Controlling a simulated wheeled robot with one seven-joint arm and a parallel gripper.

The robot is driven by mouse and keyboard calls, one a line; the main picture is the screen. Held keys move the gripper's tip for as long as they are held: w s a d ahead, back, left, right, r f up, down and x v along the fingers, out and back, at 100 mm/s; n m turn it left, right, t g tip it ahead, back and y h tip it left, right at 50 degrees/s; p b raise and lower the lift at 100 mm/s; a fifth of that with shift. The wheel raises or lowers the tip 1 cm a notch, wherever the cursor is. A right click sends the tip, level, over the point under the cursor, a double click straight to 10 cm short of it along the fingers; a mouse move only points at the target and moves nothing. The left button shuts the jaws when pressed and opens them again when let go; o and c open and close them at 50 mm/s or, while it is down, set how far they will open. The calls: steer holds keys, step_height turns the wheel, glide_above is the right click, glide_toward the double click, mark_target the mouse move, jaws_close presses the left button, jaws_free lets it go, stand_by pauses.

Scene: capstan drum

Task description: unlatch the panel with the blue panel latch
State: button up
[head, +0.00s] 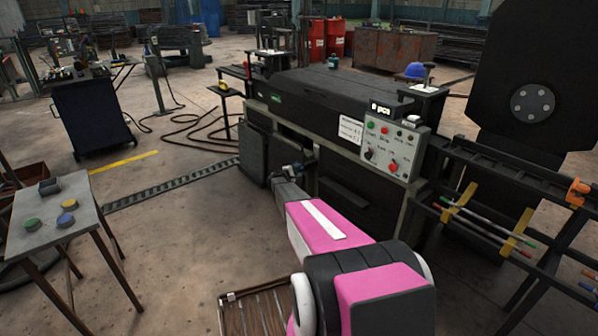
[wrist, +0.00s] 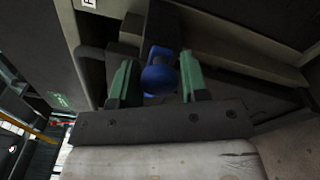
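The blue panel latch (wrist: 160,76), with a rounded knob, is in the middle of the wrist view against the dark machine front. My gripper (wrist: 157,73) has one green finger on each side of it. The fingers stand apart, with a gap beside the upper part of the latch; contact at the knob is too close to tell. In the head view my gripper (head: 294,170) is low at the machine's front. The latch is hidden there, and the panel's edges are hard to make out.
The machine's control box (head: 392,146) stands above and right of my gripper. A rail rack with coloured rods (head: 490,230) is at right. A small table with buttons (head: 62,215) is at left. The floor (head: 190,250) between table and arm is mostly clear.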

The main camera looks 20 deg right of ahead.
jaws_close()
steer(key=shift+m, duration=0.3)
steer(key=m, duration=0.3)
steer(key=shift+m, duration=0.4)
steer(key=m, duration=0.4)
steer(key=shift+m, duration=0.3)
steer(key=m, duration=0.4)
steer(key=shift+m+h, duration=0.4)
steer(key=shift+m+g, duration=0.3)
steer(key=shift+m, duration=2)
